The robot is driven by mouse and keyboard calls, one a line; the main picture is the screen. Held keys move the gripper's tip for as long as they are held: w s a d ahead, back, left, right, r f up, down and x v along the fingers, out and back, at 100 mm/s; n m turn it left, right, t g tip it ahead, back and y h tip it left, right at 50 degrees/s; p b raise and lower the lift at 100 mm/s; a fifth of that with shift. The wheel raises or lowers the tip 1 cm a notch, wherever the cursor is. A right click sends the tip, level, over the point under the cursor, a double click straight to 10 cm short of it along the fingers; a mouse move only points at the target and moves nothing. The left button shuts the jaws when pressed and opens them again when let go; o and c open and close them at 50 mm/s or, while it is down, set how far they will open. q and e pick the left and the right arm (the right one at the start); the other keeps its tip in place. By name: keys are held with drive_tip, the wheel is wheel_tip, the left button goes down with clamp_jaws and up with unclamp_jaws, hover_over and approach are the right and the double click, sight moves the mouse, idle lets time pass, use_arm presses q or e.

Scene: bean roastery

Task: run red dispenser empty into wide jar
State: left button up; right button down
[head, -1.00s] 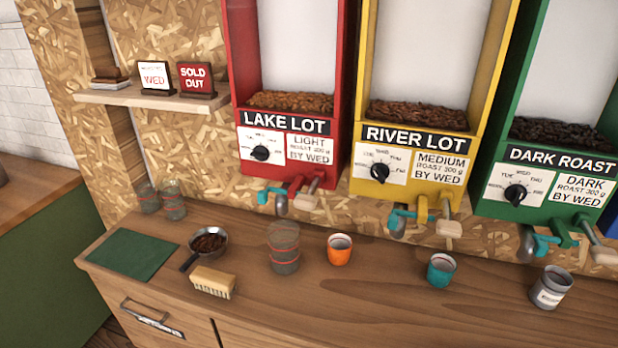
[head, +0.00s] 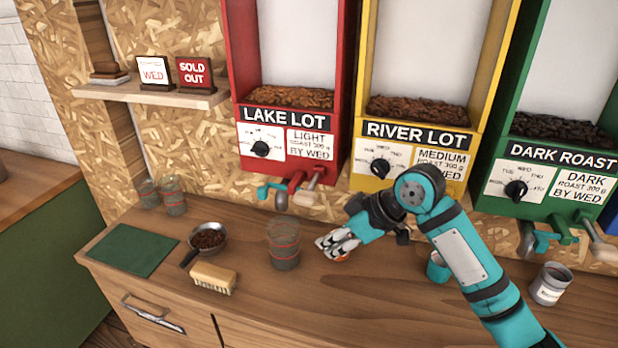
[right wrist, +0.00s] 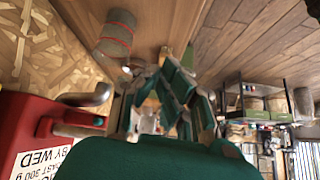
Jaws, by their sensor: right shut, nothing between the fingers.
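The red dispenser (head: 290,125), labelled LAKE LOT, hangs on the wall with brown beans low behind its window. Its dial, teal lever and metal spout (head: 282,199) show below. A clear jar with red bands (head: 284,246), seemingly the wide jar, stands on the counter roughly below the dispenser, with no beans visible in it. My right gripper (head: 328,244) is shut and empty, just right of the jar, in front of the orange cup. In the right wrist view the jar (right wrist: 117,32) is at upper left and the red dispenser (right wrist: 30,120) at lower left. My left gripper is out of view.
The orange cup (head: 340,257) is mostly hidden by my gripper. A teal cup (head: 437,268) is partly behind my arm. A scoop of beans (head: 208,240), a brush (head: 213,278), a green mat (head: 130,251) and small jars (head: 173,196) stand left. A grey tin (head: 551,284) stands right.

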drive_tip(key=w+d+r+n, duration=0.1)
drive_tip(key=w+r, duration=0.1)
drive_tip(key=r, duration=0.9)
drive_tip(key=w+d+r+n+y, duration=0.1)
drive_tip(key=w+r, duration=0.1)
drive_tip(key=r, duration=0.8)
drive_tip(key=shift+w+d+r, duration=0.15)
drive_tip(key=shift+d+r, duration=0.05)
drive_tip(key=shift+r, duration=0.2)
drive_tip(key=shift+f, duration=0.1)
drive_tip(key=p, duration=0.4)
hover_over(309, 193)
drive_tip(key=f, duration=0.7)
drive_tip(key=shift+a, duration=0.2)
wheel_tip(309, 193, down, 2)
drive_tip(key=shift+d+f+p, duration=0.1)
drive_tip(key=shift+f+p, duration=0.15)
drive_tip(key=shift+p, duration=0.1)
drive_tip(key=shift+d+f, duration=0.15)
drive_tip(key=shift+f, duration=0.55)
drive_tip(key=shift+f, duration=0.15)
